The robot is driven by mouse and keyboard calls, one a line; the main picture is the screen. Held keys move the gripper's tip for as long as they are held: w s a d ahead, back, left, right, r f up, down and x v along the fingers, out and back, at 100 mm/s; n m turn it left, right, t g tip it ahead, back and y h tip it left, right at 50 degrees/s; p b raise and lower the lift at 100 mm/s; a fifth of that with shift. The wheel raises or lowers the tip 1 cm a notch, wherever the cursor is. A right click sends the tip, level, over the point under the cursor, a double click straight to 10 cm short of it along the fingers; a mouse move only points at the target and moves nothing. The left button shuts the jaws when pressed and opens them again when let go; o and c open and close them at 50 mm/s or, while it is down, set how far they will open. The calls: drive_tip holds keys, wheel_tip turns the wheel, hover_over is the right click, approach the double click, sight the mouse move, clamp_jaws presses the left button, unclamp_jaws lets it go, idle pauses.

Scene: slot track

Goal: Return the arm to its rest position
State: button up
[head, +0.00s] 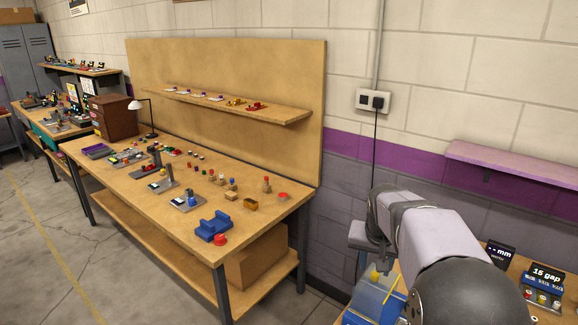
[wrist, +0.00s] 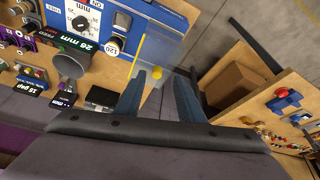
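My gripper (wrist: 159,77) shows in the wrist view with its two dark blue fingers spread apart. Nothing is held between them. In the head view my arm reaches in from the lower right, over a small wooden bench (head: 518,268). The fingers cannot be made out in that view.
Below my arm stands a blue device (head: 372,297) with a clear panel. Signs and knobs, including a "15 gap" label (head: 545,273), stand to its right. A long workbench (head: 130,185) with many small parts is at left. A purple shelf (head: 515,163) juts from the wall.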

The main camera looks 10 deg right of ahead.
drive_tip(key=s+a+f+n+g, duration=0.1)
drive_tip(key=s+a+f, duration=0.3)
drive_tip(key=s, duration=0.4)
drive_tip(key=s+a+f+n+g+y, duration=0.1)
drive_tip(key=s+a+f, duration=0.3)
drive_tip(key=s, duration=0.4)
drive_tip(key=s+a+f+n+g+y, duration=0.1)
drive_tip(key=s+a+f+n, duration=0.2)
drive_tip(key=s, duration=0.5)
drive_tip(key=a+f, duration=0.1)
drive_tip(key=a, duration=0.1)
drive_tip(key=shift+s+a+n+g, duration=0.3)
drive_tip(key=shift+f, duration=0.2)
wheel_tip(320, 180, down, 12)
drive_tip(key=b, duration=1.2)
drive_tip(key=shift+f, duration=0.1)
wheel_tip(320, 180, down, 20)
drive_tip(key=b, duration=2)
